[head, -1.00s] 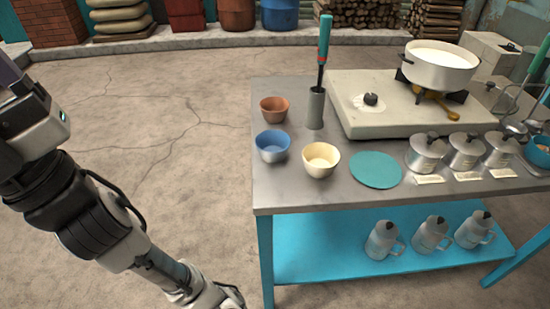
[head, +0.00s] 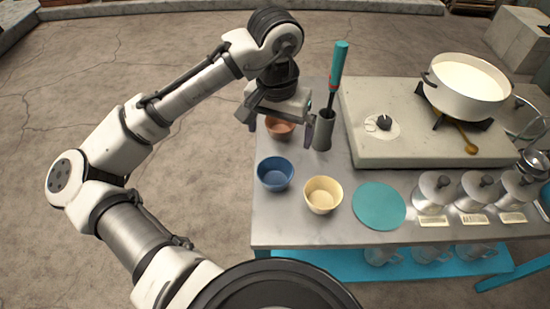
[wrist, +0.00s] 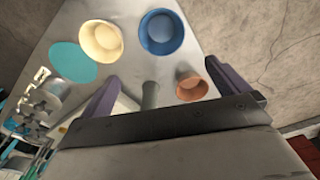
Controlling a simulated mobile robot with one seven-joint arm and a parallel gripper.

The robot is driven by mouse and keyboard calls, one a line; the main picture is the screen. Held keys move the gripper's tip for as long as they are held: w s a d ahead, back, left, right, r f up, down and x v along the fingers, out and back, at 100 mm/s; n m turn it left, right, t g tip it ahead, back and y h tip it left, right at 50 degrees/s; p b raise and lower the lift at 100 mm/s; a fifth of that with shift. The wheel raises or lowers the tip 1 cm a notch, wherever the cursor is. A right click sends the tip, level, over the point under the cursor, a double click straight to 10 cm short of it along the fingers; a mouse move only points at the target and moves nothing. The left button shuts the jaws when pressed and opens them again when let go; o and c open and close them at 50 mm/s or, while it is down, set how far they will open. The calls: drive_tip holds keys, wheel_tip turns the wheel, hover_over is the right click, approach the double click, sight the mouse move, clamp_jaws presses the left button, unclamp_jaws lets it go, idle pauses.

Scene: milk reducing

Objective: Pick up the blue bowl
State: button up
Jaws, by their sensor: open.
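The blue bowl (head: 275,174) stands upright and empty near the left edge of the metal table, left of the cream bowl (head: 323,195). The wrist view shows the blue bowl (wrist: 161,32) whole at the top middle. My gripper (head: 281,126) is open and empty, above the table by the terracotta bowl (head: 280,130), behind the blue bowl and apart from it. In the wrist view its two purple fingers are spread wide, with the blue bowl beyond their tips. The gripper partly hides the terracotta bowl in the head view.
A grey cylinder (head: 323,130) with a teal-handled tool (head: 338,66) stands close to the right finger. A teal disc (head: 379,205) lies right of the cream bowl. A stove (head: 375,146) with a white pot (head: 466,97) and several lidded metal containers fill the right side.

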hover_over(275, 181)
drive_tip(key=shift+g+y, duration=0.3)
wheel_tip(275, 181, down, 8)
drive_tip(key=shift+f, duration=0.1)
drive_tip(key=shift+f+p, duration=0.85)
drive_tip(key=shift+f, duration=2.2)
drive_tip(key=c, duration=1.1)
drive_tip(key=shift+o, duration=0.2)
drive_tip(key=shift+r, duration=0.15)
wheel_tip(275, 181, up, 19)
drive_tip(key=b, duration=0.2)
drive_tip(key=shift+f, duration=0.2)
